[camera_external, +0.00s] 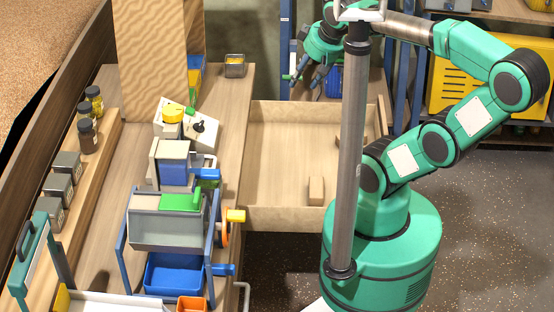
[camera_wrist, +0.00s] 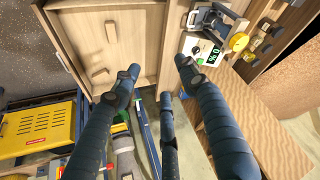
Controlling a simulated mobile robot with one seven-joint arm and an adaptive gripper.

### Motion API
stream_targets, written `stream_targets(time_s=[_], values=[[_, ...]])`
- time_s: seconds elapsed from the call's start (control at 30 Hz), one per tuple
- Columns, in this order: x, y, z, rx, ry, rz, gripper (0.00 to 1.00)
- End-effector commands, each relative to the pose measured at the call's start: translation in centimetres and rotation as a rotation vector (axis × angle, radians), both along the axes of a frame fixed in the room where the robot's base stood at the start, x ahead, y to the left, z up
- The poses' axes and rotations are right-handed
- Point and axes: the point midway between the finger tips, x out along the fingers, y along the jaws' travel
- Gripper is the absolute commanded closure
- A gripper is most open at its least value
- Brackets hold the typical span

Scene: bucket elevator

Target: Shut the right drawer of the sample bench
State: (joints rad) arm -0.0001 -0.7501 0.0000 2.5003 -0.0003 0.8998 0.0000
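The right drawer (camera_external: 275,165) of the sample bench (camera_external: 240,110) is pulled out. Its pale wooden tray sticks out to the right of the bench in the external view. The drawer (camera_wrist: 125,50) also fills the upper left of the wrist view, with its front board at the left. A small wooden block (camera_external: 316,190) lies inside. My gripper (camera_external: 303,80) is beyond the far side of the drawer, apart from it. In the wrist view my gripper (camera_wrist: 158,68) has its fingers spread with nothing between them. My arm and a grey post hide part of the drawer front.
A bucket elevator (camera_external: 170,215) with blue and green parts stands on the bench. Dark jars (camera_external: 88,136) line a shelf at the left. Blue rack posts and a yellow case (camera_external: 455,85) stand at the back. Floor shows right of my base.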

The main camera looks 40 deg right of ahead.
Motion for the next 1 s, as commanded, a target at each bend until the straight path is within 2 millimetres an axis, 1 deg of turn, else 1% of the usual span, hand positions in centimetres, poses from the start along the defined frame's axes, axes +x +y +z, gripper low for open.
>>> stream_targets(time_s=[0.03, 0.1, 0.17, 0.2, 0.37, 0.57, 0.77, 1.0], values=[[0.0, 0.0, 0.0, 0.0, 0.0, 0.0, 0.72], [0.0, 0.0, 0.0, 0.0, 0.0, -0.001, 0.86], [0.1, 0.0, 0.0, 0.001, 0.002, -0.003, 0.98], [0.1, -0.1, 0.0, 0.002, 0.003, -0.007, 1.0], [0.9, -0.7, -0.1, 0.017, 0.024, -0.04, 1.0], [2.8, -2.5, -0.5, 0.056, 0.082, -0.134, 1.0], [5.3, -5.6, -1.4, 0.12, 0.156, -0.271, 1.0], [8.1, -10.0, -3.1, 0.207, 0.24, -0.439, 1.0]])
